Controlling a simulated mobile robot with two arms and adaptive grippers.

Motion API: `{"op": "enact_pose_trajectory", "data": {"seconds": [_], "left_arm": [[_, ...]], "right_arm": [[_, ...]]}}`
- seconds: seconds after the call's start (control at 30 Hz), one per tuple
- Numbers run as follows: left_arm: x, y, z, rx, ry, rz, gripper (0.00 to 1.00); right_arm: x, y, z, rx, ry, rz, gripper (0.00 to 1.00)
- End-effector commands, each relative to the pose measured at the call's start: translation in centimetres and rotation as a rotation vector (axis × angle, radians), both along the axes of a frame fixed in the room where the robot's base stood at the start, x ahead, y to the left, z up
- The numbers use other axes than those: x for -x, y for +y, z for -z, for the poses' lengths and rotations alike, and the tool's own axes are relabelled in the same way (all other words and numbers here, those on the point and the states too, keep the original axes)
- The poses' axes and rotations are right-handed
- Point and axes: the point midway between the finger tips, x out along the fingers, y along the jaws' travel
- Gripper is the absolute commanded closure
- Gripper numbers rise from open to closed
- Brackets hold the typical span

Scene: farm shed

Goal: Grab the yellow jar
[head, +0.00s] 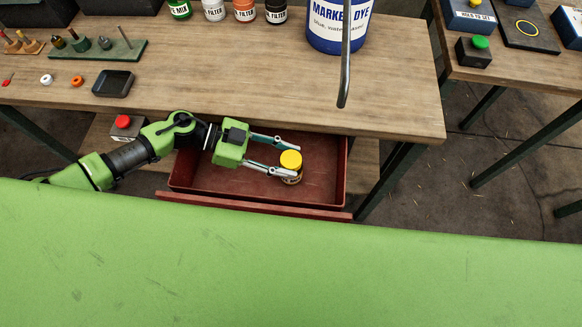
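The yellow-lidded jar (291,160) stands upright in the open red drawer (240,184), near its right side. My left gripper (298,162) reaches into the drawer from the left. Its two pale fingers are spread, one on the far side of the jar and one on the near side. The near finger crosses in front of the jar's body. The far finger shows whole beyond the lid, seemingly with a small gap. My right gripper is not in view.
The wooden bench top (220,85) overhangs the back of the drawer. A blue-and-white dye tub (338,28) stands on it, with a grey metal rod (346,70) in front. A red button box (124,126) sits left of the drawer. The drawer otherwise looks empty.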

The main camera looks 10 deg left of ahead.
Motion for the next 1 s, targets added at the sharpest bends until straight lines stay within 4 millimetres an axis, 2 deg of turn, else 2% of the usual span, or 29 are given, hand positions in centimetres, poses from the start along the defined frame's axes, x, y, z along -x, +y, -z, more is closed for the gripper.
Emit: {"op": "enact_pose_trajectory", "data": {"seconds": [0.3,0.4,0.7,0.8,0.83,0.87,0.9,1.0], "left_arm": [[0.0,-4.4,1.7,0.002,0.001,0.000,0.61],[0.0,-5.4,2.1,0.001,0.001,0.000,0.61],[0.0,-5.7,2.3,-0.001,0.001,-0.001,0.61],[0.0,-5.7,2.3,0.000,0.001,-0.001,0.87],[0.0,-5.7,2.3,0.000,0.001,-0.001,0.92],[0.0,-5.7,2.3,-0.001,0.001,-0.001,0.93],[0.0,-5.7,2.4,-0.001,0.001,0.000,1.00],[0.0,-5.7,2.4,-0.001,0.001,0.000,1.00]], "right_arm": [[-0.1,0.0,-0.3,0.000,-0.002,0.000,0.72],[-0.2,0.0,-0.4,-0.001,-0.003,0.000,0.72],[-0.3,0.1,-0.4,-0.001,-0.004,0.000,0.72],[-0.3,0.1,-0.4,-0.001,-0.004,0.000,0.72],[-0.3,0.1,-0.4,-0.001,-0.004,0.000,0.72],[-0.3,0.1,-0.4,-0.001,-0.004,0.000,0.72],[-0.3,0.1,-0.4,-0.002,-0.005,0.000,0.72],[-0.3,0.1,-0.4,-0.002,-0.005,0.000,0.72]]}}
